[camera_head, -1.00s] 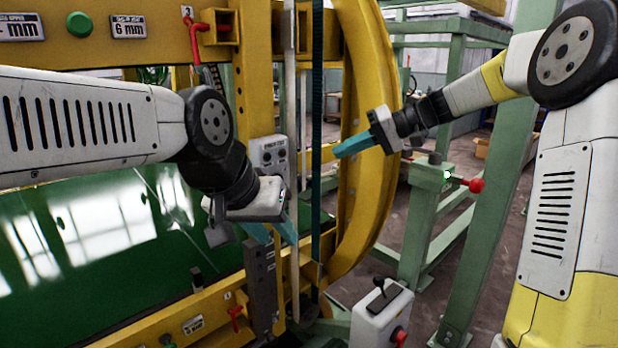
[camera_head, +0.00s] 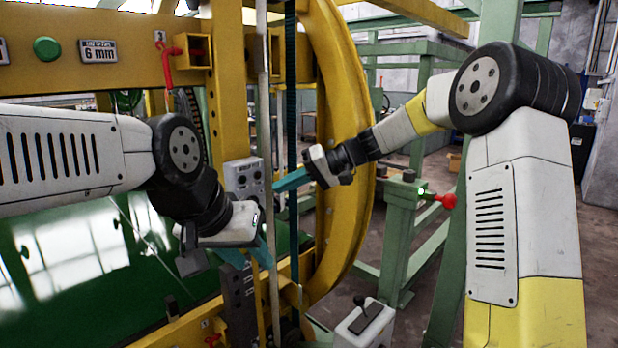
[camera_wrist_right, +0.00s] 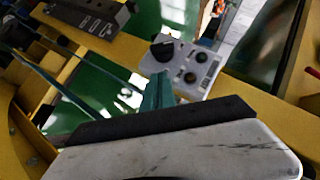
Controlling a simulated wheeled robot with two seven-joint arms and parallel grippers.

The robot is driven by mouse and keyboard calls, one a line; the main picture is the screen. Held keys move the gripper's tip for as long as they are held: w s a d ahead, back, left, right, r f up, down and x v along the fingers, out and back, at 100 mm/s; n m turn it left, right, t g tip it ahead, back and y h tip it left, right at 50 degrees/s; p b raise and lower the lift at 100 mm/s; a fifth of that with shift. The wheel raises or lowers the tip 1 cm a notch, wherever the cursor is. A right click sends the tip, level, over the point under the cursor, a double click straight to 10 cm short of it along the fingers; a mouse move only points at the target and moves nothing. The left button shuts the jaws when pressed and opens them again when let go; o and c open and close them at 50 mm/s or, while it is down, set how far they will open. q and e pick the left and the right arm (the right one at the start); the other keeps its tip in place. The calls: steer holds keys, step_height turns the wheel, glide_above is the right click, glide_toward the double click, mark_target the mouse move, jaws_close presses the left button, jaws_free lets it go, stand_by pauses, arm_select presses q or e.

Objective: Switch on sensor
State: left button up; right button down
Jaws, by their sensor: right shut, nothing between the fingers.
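A light grey control box (camera_head: 243,178) with a rotary knob and small buttons is fixed to the yellow frame; its label is too small to read. In the right wrist view the box (camera_wrist_right: 190,68) shows its black knob (camera_wrist_right: 162,47) in front of my fingertips. My right gripper (camera_head: 275,188) is shut and empty, its teal fingers pointing left at the box. In its wrist view the fingertips (camera_wrist_right: 158,76) appear just below the knob; contact cannot be told. My left gripper (camera_head: 255,262) hangs below the box, its teal fingers apart and empty.
A yellow ring (camera_head: 348,130) stands right of the box, with a dark vertical strap (camera_head: 291,110) close to my right fingers. A green post with a red knob (camera_head: 447,201) is farther right. A grey joystick box (camera_head: 367,325) stands at the bottom.

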steer(key=shift+s+a+f, duration=1.1)
steer(key=shift+s+f, duration=0.1)
steer(key=shift+f, duration=0.2)
